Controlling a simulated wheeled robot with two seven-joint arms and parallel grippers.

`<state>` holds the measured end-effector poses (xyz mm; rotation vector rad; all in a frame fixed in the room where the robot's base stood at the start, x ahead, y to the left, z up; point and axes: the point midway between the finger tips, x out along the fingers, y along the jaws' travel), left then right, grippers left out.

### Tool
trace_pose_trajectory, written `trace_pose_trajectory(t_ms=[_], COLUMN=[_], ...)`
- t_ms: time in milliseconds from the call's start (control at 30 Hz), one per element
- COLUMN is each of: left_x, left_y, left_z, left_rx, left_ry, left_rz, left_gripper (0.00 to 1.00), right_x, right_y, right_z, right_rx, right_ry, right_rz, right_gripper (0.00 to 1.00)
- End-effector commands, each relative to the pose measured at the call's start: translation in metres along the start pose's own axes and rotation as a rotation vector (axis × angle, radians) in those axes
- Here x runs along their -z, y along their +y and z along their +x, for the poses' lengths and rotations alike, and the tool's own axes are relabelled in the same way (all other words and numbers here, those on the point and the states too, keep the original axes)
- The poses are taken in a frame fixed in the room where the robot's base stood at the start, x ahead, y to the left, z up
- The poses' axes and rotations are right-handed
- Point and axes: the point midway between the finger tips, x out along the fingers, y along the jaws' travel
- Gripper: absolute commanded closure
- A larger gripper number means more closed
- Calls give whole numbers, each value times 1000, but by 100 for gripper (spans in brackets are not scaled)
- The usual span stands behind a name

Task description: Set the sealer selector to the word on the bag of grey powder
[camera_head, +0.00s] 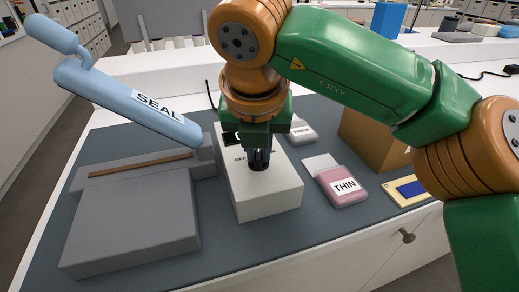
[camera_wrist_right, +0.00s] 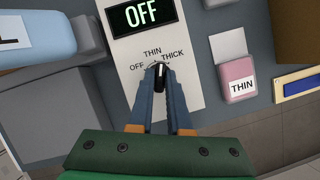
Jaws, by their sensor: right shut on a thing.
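The white selector box (camera_head: 265,200) stands mid-table; its display (camera_wrist_right: 142,14) reads OFF. The black selector knob (camera_wrist_right: 160,80) sits below the words OFF, THIN and THICK; I cannot tell surely which word its mark points at. My right gripper (camera_wrist_right: 160,85) is shut on the knob from above; in the head view the gripper (camera_head: 259,163) hides most of the dial. A greyish bag (camera_head: 302,131) behind the box bears a label that seems to read THICK. A pink bag (camera_head: 345,187) labelled THIN lies right of the box. My left gripper is not in view.
The grey sealer (camera_head: 130,220) stands left, its blue SEAL arm (camera_head: 120,100) raised. A brown box (camera_head: 368,140) stands at the right behind the pink bag, near my right arm. A yellow and blue flat item (camera_head: 408,190) lies front right. The mat's front strip is clear.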

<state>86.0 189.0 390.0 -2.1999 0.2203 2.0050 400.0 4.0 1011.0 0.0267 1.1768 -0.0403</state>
Motion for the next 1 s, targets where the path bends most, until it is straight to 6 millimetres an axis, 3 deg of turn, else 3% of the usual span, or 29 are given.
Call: trace_pose_trajectory(t_ms=[500, 1000], left_x=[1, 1], left_y=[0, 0], left_z=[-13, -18], left_rx=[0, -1], left_ry=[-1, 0], left_rz=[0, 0], left_gripper=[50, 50], right_x=[-1, -1], right_y=[3, 3], right_z=[-1, 0], right_rx=[153, 202], right_ry=[0, 1], right_rz=[367, 487], right_gripper=[100, 100])
